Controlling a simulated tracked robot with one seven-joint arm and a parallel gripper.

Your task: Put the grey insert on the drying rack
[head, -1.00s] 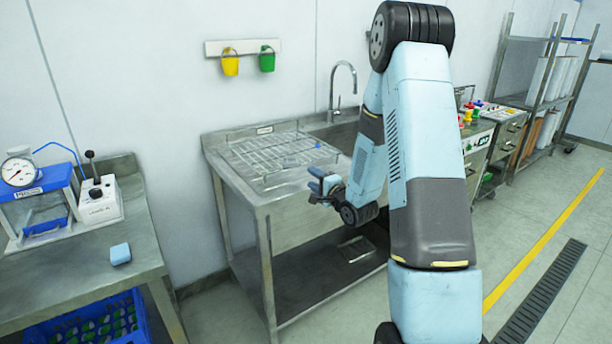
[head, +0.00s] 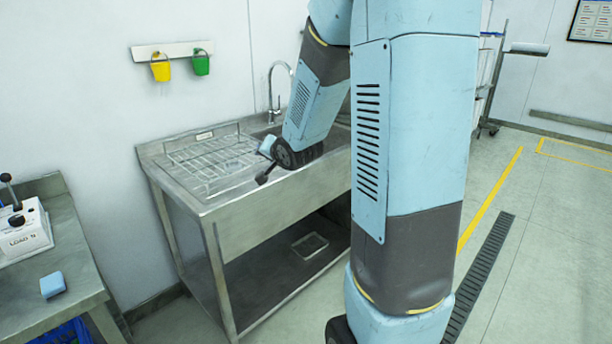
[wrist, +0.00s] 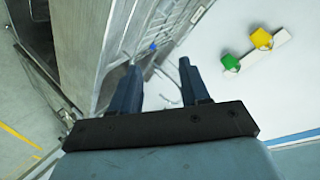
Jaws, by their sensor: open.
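The drying rack is a wire rack (head: 212,160) on the left part of the steel sink bench in the head view. Its wires also show beyond my fingers in the wrist view (wrist: 150,30), with a small blue spot among them. My gripper (wrist: 158,68) is open, its two dark fingers apart, and I see no part held between them. In the head view my gripper (head: 264,162) is at the front edge of the bench, beside the rack's right front. I cannot pick out the grey insert in either view. My arm hides part of the bench.
A tap (head: 279,90) stands behind the basin. Yellow (head: 160,68) and green (head: 201,63) buckets hang on the wall. A side table at left holds a white control box (head: 22,230) and a light-blue block (head: 53,284). Floor is open at right.

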